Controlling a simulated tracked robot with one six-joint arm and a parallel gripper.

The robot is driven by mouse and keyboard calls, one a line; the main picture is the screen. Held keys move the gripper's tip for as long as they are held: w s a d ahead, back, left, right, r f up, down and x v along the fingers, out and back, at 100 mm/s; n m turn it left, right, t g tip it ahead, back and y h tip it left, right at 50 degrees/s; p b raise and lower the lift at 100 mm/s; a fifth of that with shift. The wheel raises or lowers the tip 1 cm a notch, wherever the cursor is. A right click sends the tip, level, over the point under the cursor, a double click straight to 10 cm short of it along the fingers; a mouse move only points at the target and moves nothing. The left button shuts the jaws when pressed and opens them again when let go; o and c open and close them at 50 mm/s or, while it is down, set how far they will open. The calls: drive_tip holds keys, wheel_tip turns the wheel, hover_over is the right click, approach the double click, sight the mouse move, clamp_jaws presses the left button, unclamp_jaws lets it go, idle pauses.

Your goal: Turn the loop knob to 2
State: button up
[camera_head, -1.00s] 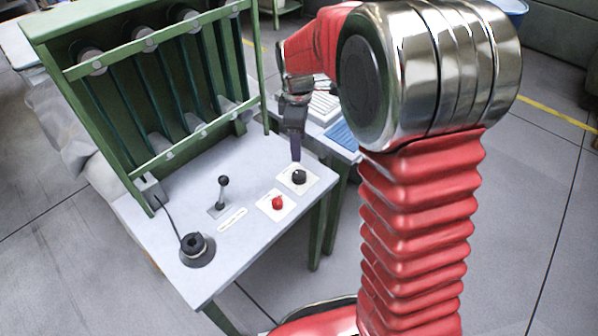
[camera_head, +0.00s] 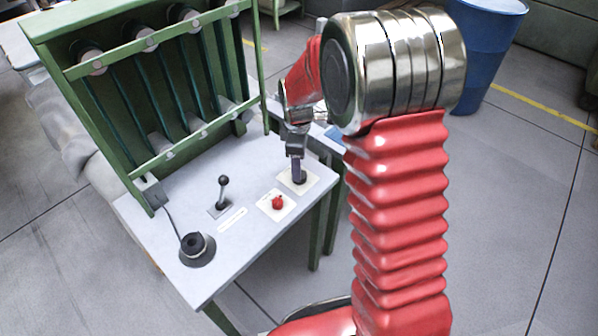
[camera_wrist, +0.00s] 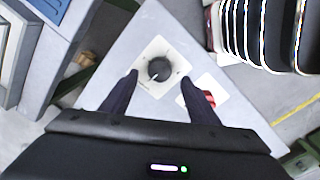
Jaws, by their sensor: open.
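The loop knob appears to be the black round knob (camera_wrist: 160,69) on a white plate (camera_wrist: 177,55) in the wrist view. A small white mark shows at its lower edge; the plate's lettering is too small to read. My gripper (camera_wrist: 158,76) is open, with one finger on each side of the knob and a gap to it in the picture. In the head view my gripper (camera_head: 298,172) points down over the black knob's plate (camera_head: 312,184) and hides most of the knob. I cannot tell whether the fingertips are level with it.
A red knob (camera_head: 278,202) on its own white plate is close by. A black lever (camera_head: 222,190) and a round black device (camera_head: 196,246) with a cable stand on the grey table (camera_head: 240,253). A green frame (camera_head: 100,125) rises at the back. A blue barrel (camera_head: 484,50) stands behind my arm.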

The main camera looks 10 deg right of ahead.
drive_tip(key=shift+w+f, duration=0.1)
drive_tip(key=shift+f, duration=2.3)
drive_tip(key=shift+c, duration=0.3)
drive_tip(key=shift+d, duration=0.1)
drive_tip(key=c, duration=1)
